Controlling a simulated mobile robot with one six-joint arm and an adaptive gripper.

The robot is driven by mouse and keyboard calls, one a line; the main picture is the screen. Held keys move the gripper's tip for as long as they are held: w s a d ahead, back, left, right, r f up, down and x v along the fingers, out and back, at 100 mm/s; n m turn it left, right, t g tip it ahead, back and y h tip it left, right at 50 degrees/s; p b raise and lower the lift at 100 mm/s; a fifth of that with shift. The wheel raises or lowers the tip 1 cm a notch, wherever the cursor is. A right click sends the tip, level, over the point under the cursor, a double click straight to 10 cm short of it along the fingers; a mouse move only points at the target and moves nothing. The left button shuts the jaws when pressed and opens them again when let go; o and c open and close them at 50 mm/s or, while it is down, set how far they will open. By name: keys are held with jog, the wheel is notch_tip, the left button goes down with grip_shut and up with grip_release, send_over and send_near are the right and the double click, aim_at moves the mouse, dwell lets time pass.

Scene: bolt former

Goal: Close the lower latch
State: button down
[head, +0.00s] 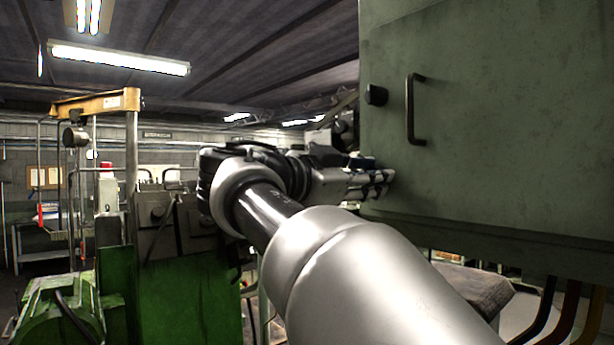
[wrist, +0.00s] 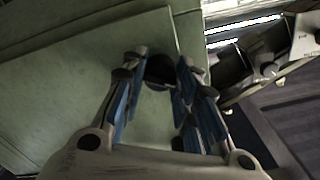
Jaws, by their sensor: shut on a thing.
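The green-grey cabinet door (head: 500,110) fills the right of the head view, with a black upper latch knob (head: 376,95) near its left edge. My gripper (head: 382,180) is at that same edge, below the upper knob. In the wrist view, the fingers with blue pads stand on both sides of the dark round lower latch knob (wrist: 160,70) and are shut on it. The lower latch is hidden behind the fingers in the head view, so its turn angle cannot be told.
A dark bar handle (head: 412,109) stands out from the door, right of the upper knob. Green machinery (head: 185,290) and a yellow-topped frame (head: 95,104) stand at the left. Pipes (head: 565,310) run below the cabinet at the right.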

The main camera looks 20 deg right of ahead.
jog(key=n+p, duration=0.2)
jog(key=n, duration=0.5)
jog(key=c, duration=1)
grip_release()
jog(key=shift+c, duration=0.2)
jog(key=shift+a, duration=0.1)
jog(key=b+v, duration=0.1)
jog(key=v, duration=0.7)
